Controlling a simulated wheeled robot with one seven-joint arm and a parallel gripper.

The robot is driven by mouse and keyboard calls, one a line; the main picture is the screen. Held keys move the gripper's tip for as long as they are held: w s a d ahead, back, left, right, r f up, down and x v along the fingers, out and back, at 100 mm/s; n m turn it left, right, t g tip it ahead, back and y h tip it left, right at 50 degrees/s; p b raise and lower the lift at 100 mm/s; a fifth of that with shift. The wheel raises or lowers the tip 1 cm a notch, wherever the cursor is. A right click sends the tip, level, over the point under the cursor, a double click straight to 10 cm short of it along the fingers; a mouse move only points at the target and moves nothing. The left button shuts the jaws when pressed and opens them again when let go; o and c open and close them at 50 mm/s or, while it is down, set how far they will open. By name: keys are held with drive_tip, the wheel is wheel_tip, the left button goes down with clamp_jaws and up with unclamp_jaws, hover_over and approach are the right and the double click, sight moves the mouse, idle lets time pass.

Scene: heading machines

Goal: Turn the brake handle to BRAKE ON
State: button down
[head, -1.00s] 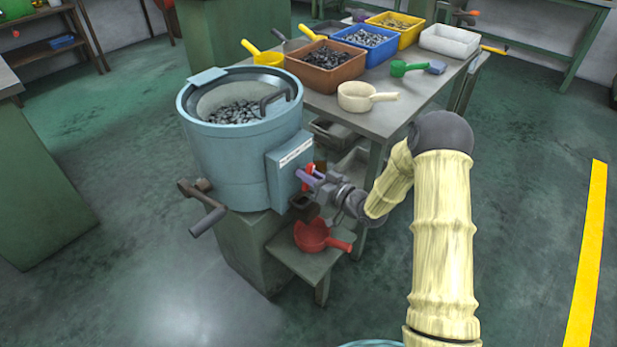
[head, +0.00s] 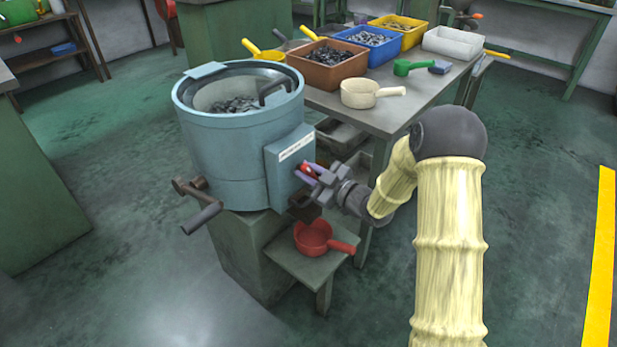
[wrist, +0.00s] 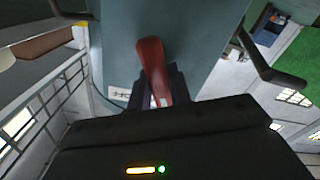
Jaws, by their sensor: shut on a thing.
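The red brake handle (wrist: 153,68) is on the side box of the blue drum machine (head: 225,150). In the wrist view it stands out from the blue-grey face, with its lower part between my fingers. In the head view only a small bit of red (head: 308,169) shows between my jaws. My gripper (head: 312,172) is shut on the handle, and it also shows in the wrist view (wrist: 158,88). A white label strip (head: 296,147) runs along the top of the box. Its wording is too small to read, and part of a label (wrist: 122,93) shows beside the handle.
A red scoop (head: 315,238) sits on a low shelf below my gripper. A crank (head: 198,205) juts from the drum's left. The bench (head: 385,115) behind holds bins and scoops, including a cream scoop (head: 368,93). Open floor lies to the right.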

drive_tip(key=shift+f+n, duration=0.1)
drive_tip(key=shift+n, duration=0.2)
drive_tip(key=c, duration=1.3)
unclamp_jaws()
drive_tip(key=p+v, duration=0.2)
drive_tip(key=v, duration=1.5)
drive_tip(key=shift+s+d, duration=0.2)
